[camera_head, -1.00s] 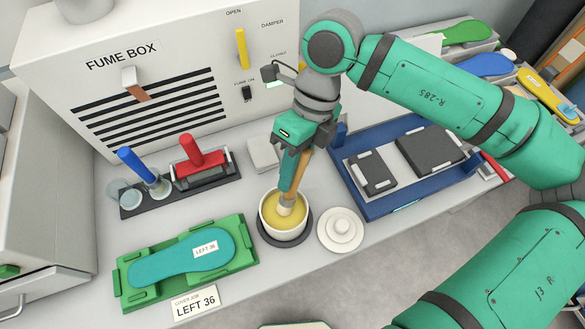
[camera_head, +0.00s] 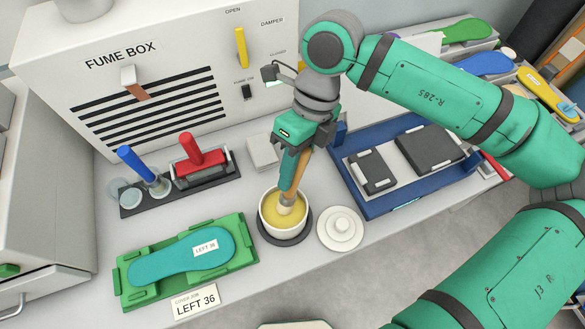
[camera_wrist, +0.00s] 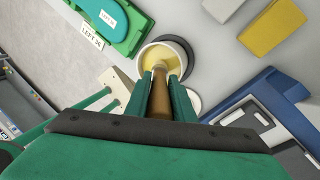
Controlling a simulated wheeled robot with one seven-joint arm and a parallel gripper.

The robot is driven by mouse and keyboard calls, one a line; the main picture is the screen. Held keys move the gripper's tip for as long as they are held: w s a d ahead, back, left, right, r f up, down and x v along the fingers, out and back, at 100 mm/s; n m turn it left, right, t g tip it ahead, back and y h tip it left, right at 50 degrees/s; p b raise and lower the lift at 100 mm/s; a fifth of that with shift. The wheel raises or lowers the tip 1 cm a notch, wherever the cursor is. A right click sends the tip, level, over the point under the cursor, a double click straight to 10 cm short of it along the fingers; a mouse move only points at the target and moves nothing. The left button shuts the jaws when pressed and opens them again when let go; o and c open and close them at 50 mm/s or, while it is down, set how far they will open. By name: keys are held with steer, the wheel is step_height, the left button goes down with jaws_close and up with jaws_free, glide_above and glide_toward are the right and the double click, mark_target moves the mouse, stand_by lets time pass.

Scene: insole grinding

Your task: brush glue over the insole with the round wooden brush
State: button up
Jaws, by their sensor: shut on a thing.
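My gripper (camera_head: 292,165) is shut on the round wooden brush (camera_head: 298,172), which points down into the glue pot (camera_head: 262,220). The brush's pale lower end is in the yellow glue (camera_head: 272,214); its bristle tip is hidden. In the wrist view the brush (camera_wrist: 160,92) runs between my fingers (camera_wrist: 163,100) into the pot (camera_wrist: 184,50). The teal insole (camera_head: 165,262), labelled LEFT 36, lies flat in a green holder (camera_head: 130,296) left of the pot. It partly shows in the wrist view (camera_wrist: 103,12). I see no glue on it.
The pot's white lid (camera_head: 341,229) lies right of the pot. A blue tray (camera_head: 388,203) with dark blocks is further right. A rack (camera_head: 132,208) with blue- and red-handled tools stands behind the insole, before the fume box (camera_head: 150,75). A LEFT 36 card (camera_head: 196,302) lies in front.

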stand_by(0.3)
steer(key=shift+r, duration=3.45)
steer(key=shift+s, duration=0.1)
